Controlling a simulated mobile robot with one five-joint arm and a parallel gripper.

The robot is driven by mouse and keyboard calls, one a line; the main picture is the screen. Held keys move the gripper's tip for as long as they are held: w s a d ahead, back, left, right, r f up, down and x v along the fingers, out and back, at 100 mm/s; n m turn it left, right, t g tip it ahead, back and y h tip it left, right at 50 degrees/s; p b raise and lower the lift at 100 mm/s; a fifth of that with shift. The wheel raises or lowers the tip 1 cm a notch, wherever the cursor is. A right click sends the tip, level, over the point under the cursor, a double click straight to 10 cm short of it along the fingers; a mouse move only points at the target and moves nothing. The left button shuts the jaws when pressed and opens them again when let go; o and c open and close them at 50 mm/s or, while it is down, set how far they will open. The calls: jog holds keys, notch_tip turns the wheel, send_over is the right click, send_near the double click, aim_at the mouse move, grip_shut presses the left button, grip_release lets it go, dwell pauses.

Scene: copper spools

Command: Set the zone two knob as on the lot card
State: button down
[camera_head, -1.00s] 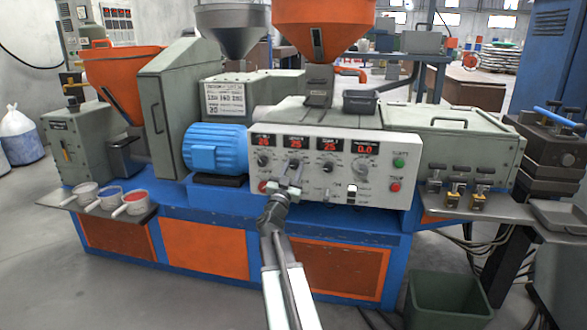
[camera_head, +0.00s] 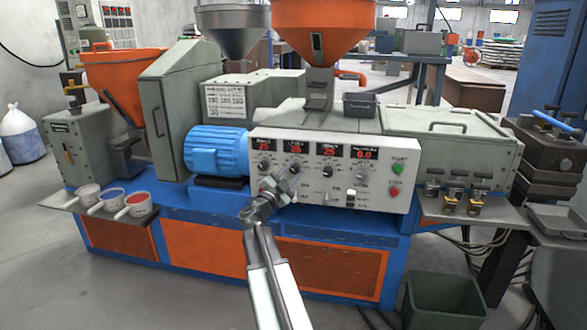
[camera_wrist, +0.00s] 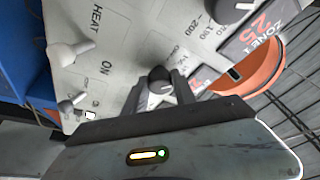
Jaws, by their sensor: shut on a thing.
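The control panel (camera_head: 385,147) has a row of round knobs under red number displays. The zone two knob (camera_head: 295,168) is the second from the left. My gripper (camera_head: 289,174) is at this knob and partly covers it. In the wrist view, my gripper (camera_wrist: 160,97) is shut on the dark round zone two knob (camera_wrist: 157,74). Part of its printed scale shows beside it; its pointer setting cannot be read. The lot card (camera_head: 225,101) is a white sheet on the grey housing, with rows of numbers too blurred to read surely.
The zone one knob (camera_head: 263,167) is left of my gripper, the third knob (camera_head: 328,171) right of it. Toggle switches (camera_wrist: 70,50) sit below on the panel. Green and red buttons (camera_head: 396,180) are at its right. A blue motor (camera_head: 216,150) juts out left.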

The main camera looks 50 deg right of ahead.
jog(key=shift+w+a+r+m+g+y+p, duration=0.1)
jog(key=shift+m+g+y+p, duration=0.2)
jog(key=shift+m+p, duration=0.6)
jog(key=shift+w+a+r+m+g+y+p, duration=0.1)
jog(key=shift+m+g+y+p, duration=0.25)
jog(key=shift+m, duration=1.05)
jog(key=shift+f, duration=0.1)
jog(key=c, duration=1)
grip_release()
jog(key=shift+s+d, duration=0.1)
jog(key=v, duration=0.7)
jog(key=shift+a+b, duration=0.35)
jog(key=shift+a, duration=0.05)
